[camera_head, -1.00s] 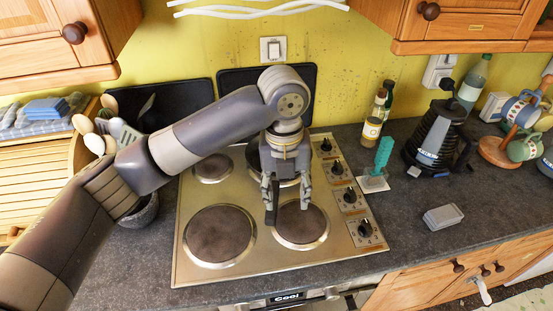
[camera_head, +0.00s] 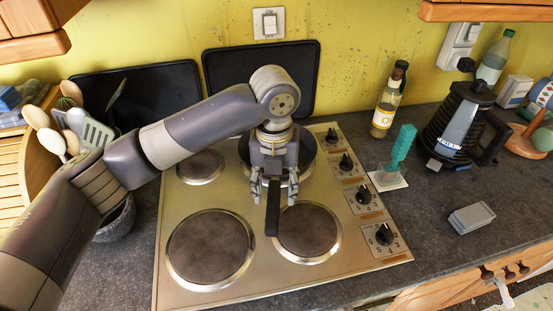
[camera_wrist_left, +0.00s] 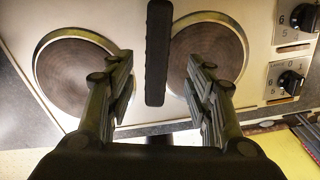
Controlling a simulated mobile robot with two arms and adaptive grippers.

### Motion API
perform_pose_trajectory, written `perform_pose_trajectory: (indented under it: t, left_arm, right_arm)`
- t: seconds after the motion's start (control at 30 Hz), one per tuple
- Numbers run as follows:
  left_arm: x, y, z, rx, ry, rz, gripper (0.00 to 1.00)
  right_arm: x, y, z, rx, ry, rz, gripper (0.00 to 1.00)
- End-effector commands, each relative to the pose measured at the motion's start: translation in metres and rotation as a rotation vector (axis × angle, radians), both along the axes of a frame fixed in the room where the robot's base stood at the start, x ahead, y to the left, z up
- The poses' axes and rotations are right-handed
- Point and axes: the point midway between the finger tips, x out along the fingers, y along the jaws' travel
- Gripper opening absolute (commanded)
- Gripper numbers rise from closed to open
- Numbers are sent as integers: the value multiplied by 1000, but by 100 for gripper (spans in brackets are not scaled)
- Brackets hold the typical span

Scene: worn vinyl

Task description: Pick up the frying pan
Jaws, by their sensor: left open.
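The frying pan (camera_head: 307,152) is dark and sits on the back right hotplate, partly hidden behind my left gripper. Its black handle (camera_head: 272,212) points toward the front of the hob. My left gripper (camera_head: 274,197) is open above the handle, with one finger on each side of it. In the left wrist view the handle (camera_wrist_left: 158,50) runs between the two spread fingers (camera_wrist_left: 160,68), with a gap on both sides. My right gripper is not in view.
The steel hob (camera_head: 170,275) has bare front hotplates (camera_head: 210,247) and knobs (camera_head: 383,234) along its right side. A green brush (camera_head: 402,146), bottles and a black kettle (camera_head: 455,125) stand to the right. A utensil pot (camera_head: 117,222) is at left, behind my arm.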

Motion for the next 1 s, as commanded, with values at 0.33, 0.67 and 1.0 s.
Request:
perform_pose_trajectory:
  t: [0.33, 0.67, 1.0]
  left_arm:
    - [0, 2, -34, 2, 2, 3, 48]
    - [1, 5, -77, 0, 0, 2, 48]
    - [2, 4, -80, 0, -1, 1, 30]
  right_arm:
    - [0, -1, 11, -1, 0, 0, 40]
    - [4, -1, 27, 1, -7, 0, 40]
    - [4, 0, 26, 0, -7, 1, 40]
